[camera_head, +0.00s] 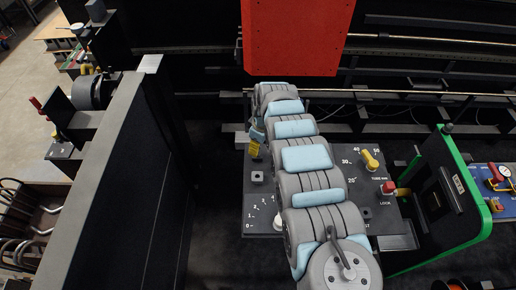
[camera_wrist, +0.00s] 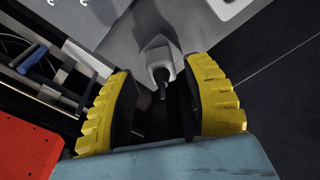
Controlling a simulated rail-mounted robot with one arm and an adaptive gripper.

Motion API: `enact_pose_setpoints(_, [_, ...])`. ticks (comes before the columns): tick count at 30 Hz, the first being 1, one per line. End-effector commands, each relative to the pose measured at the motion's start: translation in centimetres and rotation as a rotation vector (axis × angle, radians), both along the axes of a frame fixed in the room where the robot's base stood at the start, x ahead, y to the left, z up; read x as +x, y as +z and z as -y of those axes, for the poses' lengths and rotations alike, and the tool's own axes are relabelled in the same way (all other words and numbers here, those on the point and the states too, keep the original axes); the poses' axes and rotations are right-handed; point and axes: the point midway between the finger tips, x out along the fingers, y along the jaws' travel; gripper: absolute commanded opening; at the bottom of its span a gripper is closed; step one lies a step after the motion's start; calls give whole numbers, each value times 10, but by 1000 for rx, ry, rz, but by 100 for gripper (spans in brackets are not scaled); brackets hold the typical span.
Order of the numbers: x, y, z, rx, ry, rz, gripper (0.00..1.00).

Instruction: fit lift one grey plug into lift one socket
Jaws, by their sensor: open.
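My gripper (camera_wrist: 160,105) is open, with its two yellow ridged fingers on either side of a grey plug (camera_wrist: 158,62) in the wrist view. The plug is a blocky light-grey body with a dark stem pointing toward the camera. A gap shows between the plug and both fingers. In the head view, only a yellow bit of my gripper (camera_head: 254,148) shows at the panel's upper left edge, and the plug is hidden. Two small dark square fittings, one at left (camera_head: 257,177) and one at right (camera_head: 366,213), sit on the panel; I cannot tell which is the lift one socket.
The dark grey panel (camera_head: 262,205) carries a yellow knob (camera_head: 370,160) and a red-tipped lever (camera_head: 389,188). A green-edged black housing (camera_head: 440,205) stands at right. A red block (camera_head: 296,35) rises behind. A tall black wall (camera_head: 125,165) stands at left. My arm covers the panel's middle.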

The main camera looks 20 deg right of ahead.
Motion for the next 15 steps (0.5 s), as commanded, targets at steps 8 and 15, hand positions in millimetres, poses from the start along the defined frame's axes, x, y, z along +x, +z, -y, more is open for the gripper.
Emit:
enact_pose_setpoints(8, [-3,27,3,-3,1,-2,51])
enact_pose_setpoints(15, [-6,51,4,-2,0,-3,51])
